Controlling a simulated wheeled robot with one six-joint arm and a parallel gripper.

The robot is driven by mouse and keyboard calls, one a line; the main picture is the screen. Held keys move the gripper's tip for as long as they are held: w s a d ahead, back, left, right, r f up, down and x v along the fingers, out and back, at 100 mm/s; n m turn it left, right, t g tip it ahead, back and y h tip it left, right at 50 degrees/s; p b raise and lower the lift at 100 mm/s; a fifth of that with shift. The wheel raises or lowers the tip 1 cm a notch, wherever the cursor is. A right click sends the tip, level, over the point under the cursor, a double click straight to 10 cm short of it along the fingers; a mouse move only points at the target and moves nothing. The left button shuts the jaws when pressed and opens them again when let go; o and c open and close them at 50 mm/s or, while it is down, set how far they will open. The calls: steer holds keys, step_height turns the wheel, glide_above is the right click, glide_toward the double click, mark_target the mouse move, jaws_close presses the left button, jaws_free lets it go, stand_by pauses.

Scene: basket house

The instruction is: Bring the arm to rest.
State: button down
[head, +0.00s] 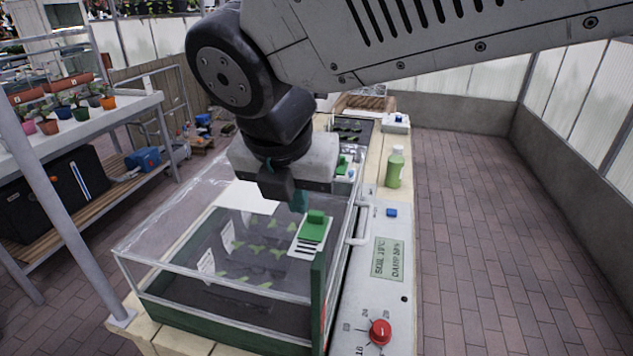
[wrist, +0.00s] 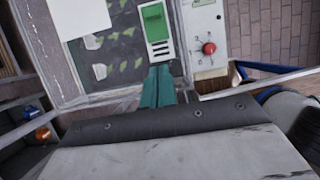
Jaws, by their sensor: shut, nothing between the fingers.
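My gripper (head: 299,201) hangs at the end of my bent arm, above the clear-walled propagator box (head: 185,262) on the bench. Its teal fingers also show in the wrist view (wrist: 158,84), pressed together with nothing between them. Near the fingertips, a green block on a white slotted vent piece (head: 312,233) sits at the box's right side; it also shows in the wrist view (wrist: 155,25). I cannot tell whether the fingers touch it. Seedlings and white labels show inside the box. My arm hides part of the bench behind it.
A control panel (head: 375,290) with a red knob (head: 380,332) lies right of the box. A green bottle (head: 395,167) stands behind it. A dark tray (head: 352,130) is further back. A shelf with small pots (head: 80,112) stands left. The brick floor (head: 480,210) at right is clear.

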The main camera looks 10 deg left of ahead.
steer(key=s+d+f+m+g, duration=0.1)
steer(key=s+d+m, duration=0.2)
steer(key=d+m, duration=0.8)
steer(key=s+d+f+m+g, duration=0.1)
steer(key=s+d+f+m, duration=0.1)
steer(key=d+m, duration=1)
steer(key=s+d+f+m+g, duration=0.1)
steer(key=s+d+m, duration=0.3)
steer(key=d+m, duration=0.8)
steer(key=shift+s+d+f, duration=0.4)
steer(key=shift+d+f, duration=0.05)
steer(key=shift+f, duration=0.1)
